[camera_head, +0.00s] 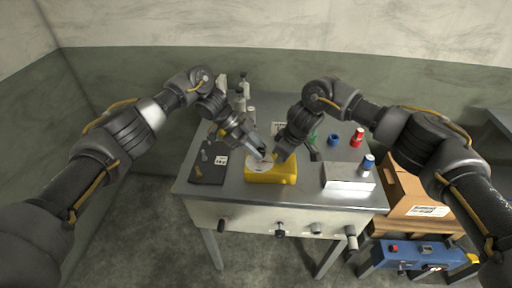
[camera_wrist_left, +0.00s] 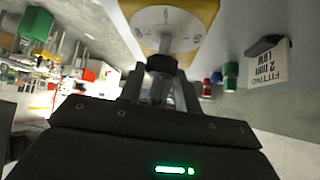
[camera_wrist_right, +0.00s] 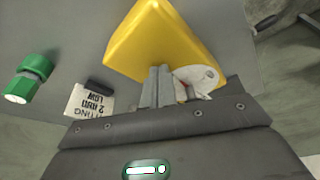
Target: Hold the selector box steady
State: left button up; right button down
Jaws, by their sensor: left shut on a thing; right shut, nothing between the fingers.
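The yellow selector box (camera_head: 285,176) sits on the metal table, with a white dial on top. The left wrist view shows the dial (camera_wrist_left: 185,20) with a grey shaft and a dark knob (camera_wrist_left: 162,63). My left gripper (camera_head: 262,153) is over the dial, shut on the dark knob; its fingertips partly hide the knob. My right gripper (camera_head: 279,156) is shut and empty, its fingertips close against the box. The right wrist view shows the shut fingers (camera_wrist_right: 157,85) in front of the yellow box (camera_wrist_right: 165,40); exact contact cannot be told.
A dark mat (camera_head: 207,172) with small parts lies left of the box. Bottles (camera_head: 242,88) are at the back left. A cardboard box (camera_head: 405,190) stands beyond the table's right edge.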

pick_arm(q)
jog(key=shift+s+d+f, duration=0.1)
dwell(0.3)
jog(key=o, duration=1)
jog(key=shift+c, duration=0.2)
jog(key=v, duration=1.2)
